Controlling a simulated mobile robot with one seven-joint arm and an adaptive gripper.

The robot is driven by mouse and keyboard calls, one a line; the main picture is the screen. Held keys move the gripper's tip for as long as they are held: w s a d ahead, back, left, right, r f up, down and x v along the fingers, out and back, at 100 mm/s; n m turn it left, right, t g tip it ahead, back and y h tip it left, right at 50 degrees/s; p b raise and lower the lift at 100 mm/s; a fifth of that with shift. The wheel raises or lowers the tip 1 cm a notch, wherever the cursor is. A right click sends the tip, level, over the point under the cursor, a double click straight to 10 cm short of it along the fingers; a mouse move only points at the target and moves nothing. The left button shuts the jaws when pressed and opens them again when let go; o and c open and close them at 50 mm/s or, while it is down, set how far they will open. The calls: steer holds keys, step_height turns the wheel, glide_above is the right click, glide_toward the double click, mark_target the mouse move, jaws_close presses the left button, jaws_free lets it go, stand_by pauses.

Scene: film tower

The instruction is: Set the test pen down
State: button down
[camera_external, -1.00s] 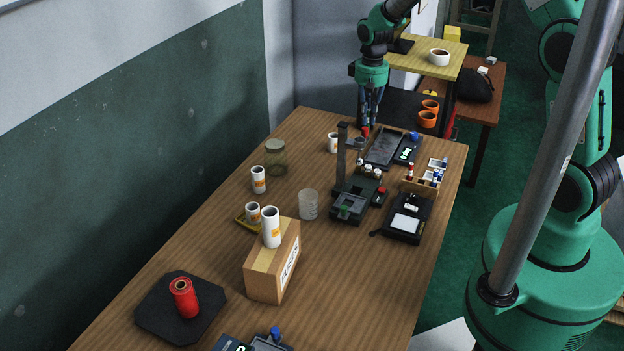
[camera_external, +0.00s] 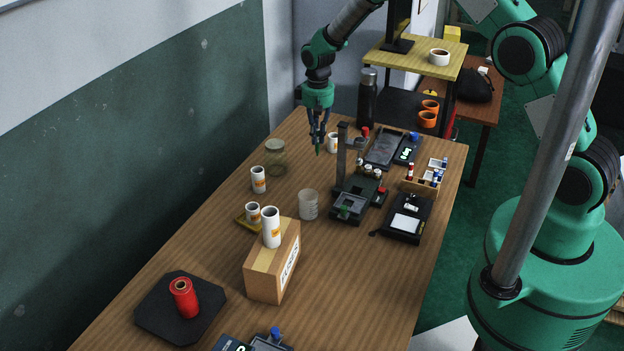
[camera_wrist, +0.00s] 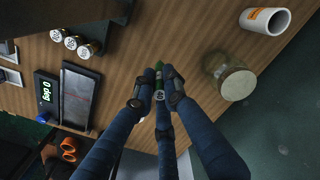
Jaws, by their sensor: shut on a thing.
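My gripper (camera_external: 318,132) is above the far left part of the wooden table, pointing down. It is shut on the test pen (camera_external: 318,150), whose green tip sticks out below the fingers. The wrist view shows the green pen (camera_wrist: 159,66) between the fingertips of my gripper (camera_wrist: 160,88). The fingers hide much of the pen. The pen appears clear of the table, though its exact height is hard to tell.
A glass jar (camera_external: 276,158) stands left of my gripper, and a white canister (camera_external: 333,142) close to its right. A dark stand with a post (camera_external: 342,160) and a black flask (camera_external: 367,98) are to the right. Bare wood (camera_external: 225,215) shows at the left.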

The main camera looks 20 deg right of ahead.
mark_target(317, 150)
steer(key=shift+f, duration=1.95)
steer(key=w+a, duration=0.3)
steer(key=w, duration=0.4)
steer(key=w+a+f, duration=0.1)
steer(key=w+a, duration=0.2)
steer(key=w, duration=0.4)
steer(key=shift+w+f, duration=0.25)
steer(key=shift+w, duration=0.1)
steer(key=shift+f+b, duration=0.35)
steer(key=shift+f, duration=1.4)
steer(key=shift+f, duration=0.15)
steer(key=c, duration=1.8)
jaws_free()
